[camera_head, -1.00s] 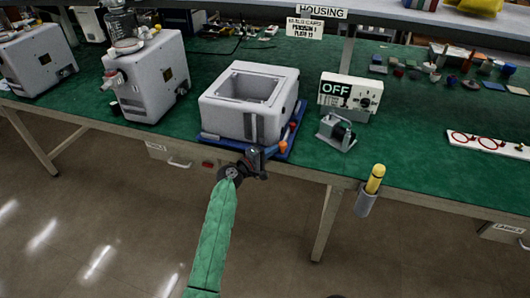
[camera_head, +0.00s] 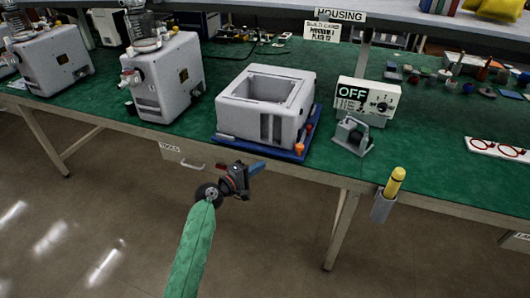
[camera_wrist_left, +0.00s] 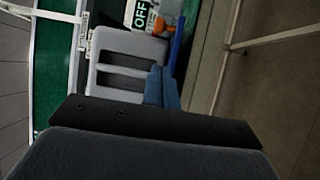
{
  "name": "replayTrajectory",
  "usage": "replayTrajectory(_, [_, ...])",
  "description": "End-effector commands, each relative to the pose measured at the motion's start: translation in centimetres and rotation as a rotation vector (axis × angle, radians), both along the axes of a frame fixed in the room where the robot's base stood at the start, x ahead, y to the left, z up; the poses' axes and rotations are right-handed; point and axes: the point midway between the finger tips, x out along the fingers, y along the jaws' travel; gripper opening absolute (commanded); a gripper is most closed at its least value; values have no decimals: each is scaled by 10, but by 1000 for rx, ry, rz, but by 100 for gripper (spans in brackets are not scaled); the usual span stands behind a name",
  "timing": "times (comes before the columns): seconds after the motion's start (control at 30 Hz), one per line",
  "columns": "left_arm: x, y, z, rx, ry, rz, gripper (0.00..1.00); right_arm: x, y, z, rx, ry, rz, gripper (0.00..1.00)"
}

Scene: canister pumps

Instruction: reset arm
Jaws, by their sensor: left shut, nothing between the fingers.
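My left gripper (camera_head: 254,167) is in front of the bench's front edge, below the white housing. Its blue fingers are together with nothing between them, and they point to the right in the head view. In the left wrist view the shut blue fingers (camera_wrist_left: 162,88) show in front of the housing's slotted side. My left arm has a green sleeve and comes up from the bottom of the head view. The open-topped housing (camera_head: 265,105) sits on a blue tray (camera_head: 291,155), apart from the gripper. My right gripper is not in view.
An OFF switch box (camera_head: 367,98) and a small grey device (camera_head: 352,136) stand right of the housing. A yellow-topped tool (camera_head: 394,184) sits in a holder at the bench edge. Canister pumps (camera_head: 165,78) stand at left. The floor before the bench is clear.

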Motion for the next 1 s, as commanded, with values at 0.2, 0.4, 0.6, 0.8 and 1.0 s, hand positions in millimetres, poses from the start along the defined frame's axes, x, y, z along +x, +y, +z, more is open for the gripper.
replayTrajectory(0.2, [-1,2,0,10,-10,0,0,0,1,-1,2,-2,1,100])
replayTrajectory(0.4, [-12,-7,-15,156,-62,-78,0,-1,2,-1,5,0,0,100])
replayTrajectory(0.6, [-33,-10,-27,476,-154,-190,0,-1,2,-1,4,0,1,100])
replayTrajectory(0.8, [-58,3,-22,826,-239,-279,0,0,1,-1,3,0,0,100])
replayTrajectory(1.0, [-109,34,-34,1169,-225,-349,0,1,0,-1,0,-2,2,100])
